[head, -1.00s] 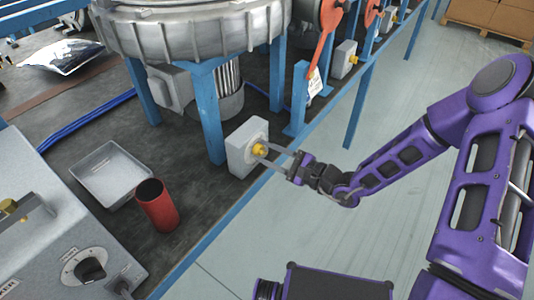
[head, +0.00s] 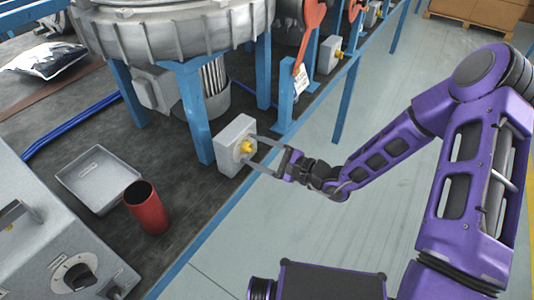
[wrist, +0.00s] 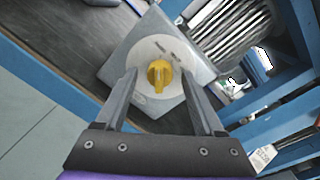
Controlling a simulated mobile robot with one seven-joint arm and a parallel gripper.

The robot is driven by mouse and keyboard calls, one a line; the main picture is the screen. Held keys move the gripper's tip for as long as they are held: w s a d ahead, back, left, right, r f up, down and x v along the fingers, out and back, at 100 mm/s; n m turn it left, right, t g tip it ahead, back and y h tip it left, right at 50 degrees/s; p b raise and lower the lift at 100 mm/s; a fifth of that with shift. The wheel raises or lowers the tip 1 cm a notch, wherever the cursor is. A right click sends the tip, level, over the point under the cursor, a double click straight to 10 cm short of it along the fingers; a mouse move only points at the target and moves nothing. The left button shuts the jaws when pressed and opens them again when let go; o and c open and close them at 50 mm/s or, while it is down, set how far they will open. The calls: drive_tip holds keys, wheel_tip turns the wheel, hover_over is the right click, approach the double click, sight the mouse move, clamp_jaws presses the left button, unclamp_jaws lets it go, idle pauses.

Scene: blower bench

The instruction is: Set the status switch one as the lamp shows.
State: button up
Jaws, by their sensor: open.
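A grey switch box (head: 232,138) stands on the bench beside a blue leg, with a yellow rotary knob (head: 247,147) on a round pale plate. In the wrist view the yellow knob (wrist: 159,75) stands with its ridge roughly upright in the picture; the plate's (wrist: 150,97) markings are too small to read. My gripper (head: 266,152) is open in front of the box. In the wrist view its two fingers are on either side of the knob, apart from it. No lamp can be made out with certainty.
A large grey blower (head: 165,35) on blue legs rises behind the box. A red cup (head: 147,208) and a grey tray (head: 97,178) stand to the left. The floor at right is clear.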

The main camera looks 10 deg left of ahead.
drive_tip(key=p+v, duration=0.1)
drive_tip(key=v, duration=1.6)
drive_tip(key=shift+d, duration=0.25)
